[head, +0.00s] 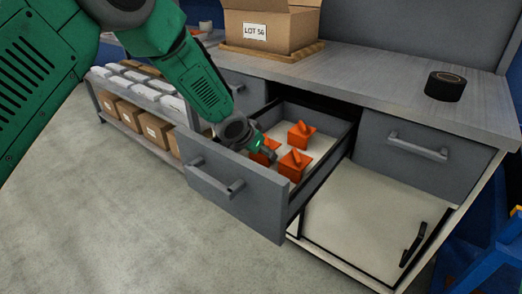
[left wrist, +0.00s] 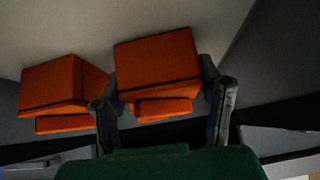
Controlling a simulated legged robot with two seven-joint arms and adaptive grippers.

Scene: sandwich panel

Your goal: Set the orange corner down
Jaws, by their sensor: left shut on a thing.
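My left gripper (head: 270,155) reaches down into the open drawer (head: 238,190) and is shut on an orange corner (head: 259,157), partly hidden by the fingers in the head view. In the left wrist view my left gripper (left wrist: 164,108) has its fingers on both sides of the tab of this orange corner (left wrist: 155,65). I cannot tell whether the held corner touches the drawer floor. A second orange corner (head: 294,164) and a third orange corner (head: 301,136) stand in the drawer beside it. One other corner (left wrist: 60,85) shows at the left in the left wrist view. My right gripper is out of view.
The drawer walls stand close around the gripper. The worktop (head: 370,80) above holds a cardboard box (head: 268,28) and a black tape roll (head: 445,86). A closed drawer (head: 420,150) is at the right. A low shelf with cartons (head: 128,115) stands at the left.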

